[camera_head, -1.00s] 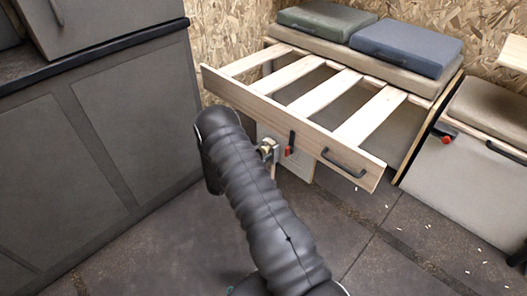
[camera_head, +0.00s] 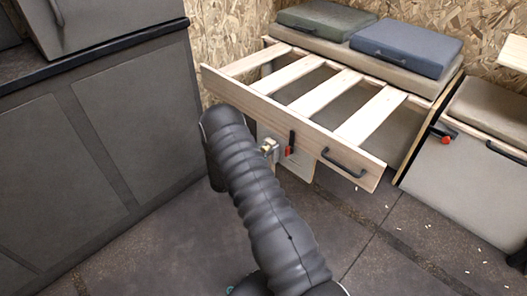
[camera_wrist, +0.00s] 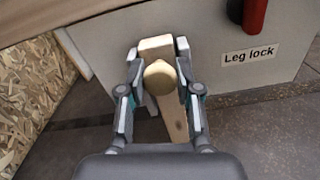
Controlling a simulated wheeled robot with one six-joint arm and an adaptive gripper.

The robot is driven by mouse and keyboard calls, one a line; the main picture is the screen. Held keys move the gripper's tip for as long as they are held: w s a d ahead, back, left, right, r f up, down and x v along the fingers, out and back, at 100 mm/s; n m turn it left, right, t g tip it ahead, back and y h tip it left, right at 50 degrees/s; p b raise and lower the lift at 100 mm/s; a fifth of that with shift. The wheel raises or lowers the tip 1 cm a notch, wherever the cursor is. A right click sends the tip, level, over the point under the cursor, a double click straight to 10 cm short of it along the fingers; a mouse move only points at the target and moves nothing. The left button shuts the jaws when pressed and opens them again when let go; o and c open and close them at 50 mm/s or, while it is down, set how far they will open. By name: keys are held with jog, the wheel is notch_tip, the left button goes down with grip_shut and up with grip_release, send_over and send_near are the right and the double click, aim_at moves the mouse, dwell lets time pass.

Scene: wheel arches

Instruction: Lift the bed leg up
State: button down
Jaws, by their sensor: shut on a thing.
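The bed leg (camera_wrist: 176,115) is a pale wooden bar with a rounded knob. In the wrist view it lies between the two fingers of my gripper (camera_wrist: 160,62), which is shut on it. The leg runs beneath the bed's front board, against a light panel (camera_wrist: 220,75). In the head view my gripper (camera_head: 268,148) is small, just below the front board (camera_head: 290,125), and my arm hides part of that area. The pulled-out slatted bed frame (camera_head: 318,97) stands above.
A red-ended leg lock handle (camera_head: 290,148) hangs right of my gripper, with a "Leg lock" label (camera_wrist: 250,54) below it. A black handle (camera_head: 343,163) is on the front board. A grey cabinet (camera_head: 140,120) stands at left. The floor (camera_head: 350,230) in front is mostly clear.

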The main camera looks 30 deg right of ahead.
notch_tip(320, 180, up, 17)
jog(key=p, duration=0.4)
jog(key=shift+f, duration=0.15)
jog(key=c, duration=0.8)
grip_release()
jog(key=shift+o, duration=0.2)
jog(key=v, duration=1.2)
